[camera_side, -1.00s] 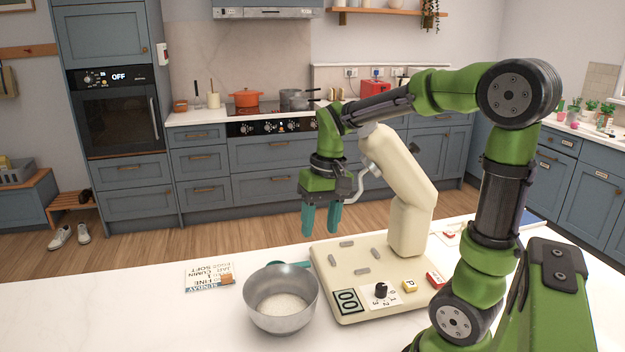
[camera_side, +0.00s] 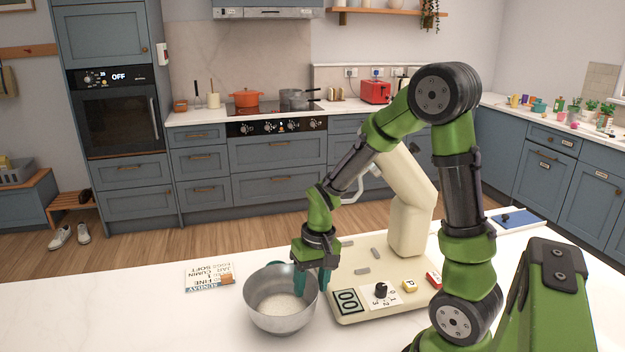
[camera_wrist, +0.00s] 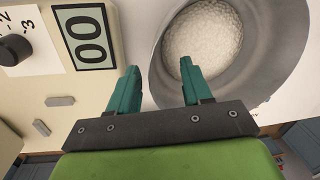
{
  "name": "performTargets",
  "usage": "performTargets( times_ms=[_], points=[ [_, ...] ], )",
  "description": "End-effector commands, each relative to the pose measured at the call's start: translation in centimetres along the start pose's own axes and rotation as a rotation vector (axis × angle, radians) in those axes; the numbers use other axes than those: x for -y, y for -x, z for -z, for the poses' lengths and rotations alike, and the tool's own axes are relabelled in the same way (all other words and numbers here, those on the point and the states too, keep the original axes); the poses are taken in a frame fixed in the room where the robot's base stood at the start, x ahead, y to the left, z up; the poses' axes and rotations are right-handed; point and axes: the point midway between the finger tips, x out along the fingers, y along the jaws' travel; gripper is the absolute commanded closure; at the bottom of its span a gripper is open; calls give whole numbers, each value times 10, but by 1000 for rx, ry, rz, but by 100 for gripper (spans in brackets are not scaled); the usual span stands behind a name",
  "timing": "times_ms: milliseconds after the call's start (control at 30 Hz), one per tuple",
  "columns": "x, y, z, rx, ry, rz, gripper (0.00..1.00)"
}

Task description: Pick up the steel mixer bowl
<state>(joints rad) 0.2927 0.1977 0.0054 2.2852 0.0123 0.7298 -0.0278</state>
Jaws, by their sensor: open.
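The steel mixer bowl (camera_side: 281,318) stands upright on the white counter in the side view, with white flour-like powder (camera_side: 284,303) inside. My gripper (camera_side: 312,284) is open and points down at the bowl's right, rear rim. In the wrist view the bowl (camera_wrist: 262,85) fills the upper right, with its powder (camera_wrist: 202,35) showing. The teal fingers of my gripper (camera_wrist: 158,80) are apart; the right one overlaps the near bowl wall, and the left one is outside the bowl. I cannot tell whether either finger touches it.
The cream mixer (camera_side: 408,205) stands right of the bowl; its base carries a dial (camera_side: 381,290) and a display (camera_side: 347,302), also in the wrist view (camera_wrist: 86,37). A printed card (camera_side: 208,275) lies to the left.

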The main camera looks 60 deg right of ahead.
Motion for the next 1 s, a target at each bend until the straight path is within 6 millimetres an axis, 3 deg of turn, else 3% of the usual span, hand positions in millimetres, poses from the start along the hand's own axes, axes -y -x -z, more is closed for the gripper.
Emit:
performTargets(
  times_ms=[267,600,1000],
  points=[
    [0,-4,0,-2,0,1,51],
    [0,-3,0,-2,1,1,100],
    [0,-3,0,-3,2,0,100]
  ],
)
